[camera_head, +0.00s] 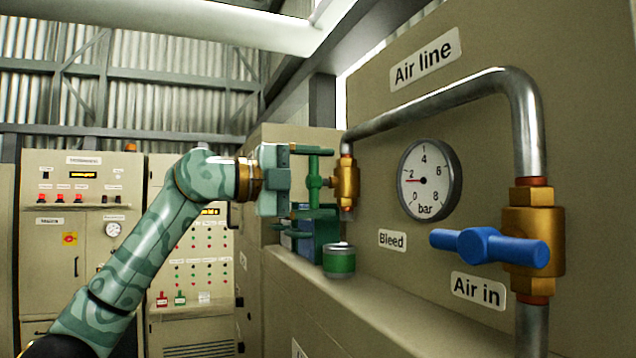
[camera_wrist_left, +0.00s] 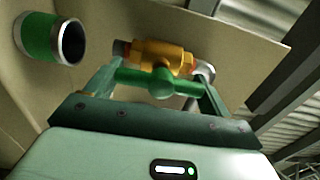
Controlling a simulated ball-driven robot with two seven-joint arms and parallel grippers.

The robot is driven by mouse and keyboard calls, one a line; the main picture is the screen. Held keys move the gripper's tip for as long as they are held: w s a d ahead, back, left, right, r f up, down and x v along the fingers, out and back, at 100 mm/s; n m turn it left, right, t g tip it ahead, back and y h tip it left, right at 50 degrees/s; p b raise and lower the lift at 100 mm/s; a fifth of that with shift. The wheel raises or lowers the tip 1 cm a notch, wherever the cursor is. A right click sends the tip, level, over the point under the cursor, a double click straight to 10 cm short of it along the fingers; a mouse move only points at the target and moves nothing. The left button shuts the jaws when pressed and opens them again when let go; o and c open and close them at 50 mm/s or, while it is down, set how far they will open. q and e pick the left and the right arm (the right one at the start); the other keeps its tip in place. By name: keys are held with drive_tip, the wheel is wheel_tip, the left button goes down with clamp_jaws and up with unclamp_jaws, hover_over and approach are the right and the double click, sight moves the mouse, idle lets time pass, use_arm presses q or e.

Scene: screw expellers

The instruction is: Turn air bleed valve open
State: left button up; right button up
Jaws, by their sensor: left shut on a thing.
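The air bleed valve has a brass body (camera_head: 347,184) on the short downward end of the air line, above and left of the "Bleed" label. Its green T-shaped handle (camera_head: 314,181) stands upright, roughly in line with that pipe end. My left gripper (camera_head: 321,181) reaches in from the left, with one finger at the top and one at the bottom of the handle. In the left wrist view the handle (camera_wrist_left: 150,82) lies between the two fingers (camera_wrist_left: 157,78), in front of the brass body (camera_wrist_left: 165,53). The gripper is shut on it. My right gripper is out of view.
A green-and-silver cup (camera_head: 339,262) stands on the ledge below the bleed valve. The gauge (camera_head: 429,180) reads about 2 bar. The blue "Air in" handle (camera_head: 490,246) lies horizontal at right. Control cabinets (camera_head: 84,250) stand behind my left arm.

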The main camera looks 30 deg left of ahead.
use_arm(q)
drive_tip(key=o, duration=0.9)
drive_tip(key=shift+a, duration=0.1)
drive_tip(key=shift+s+a, duration=0.2)
drive_tip(key=b+v, duration=0.4)
drive_tip(key=v, duration=1.1)
drive_tip(key=shift+s+a, duration=0.25)
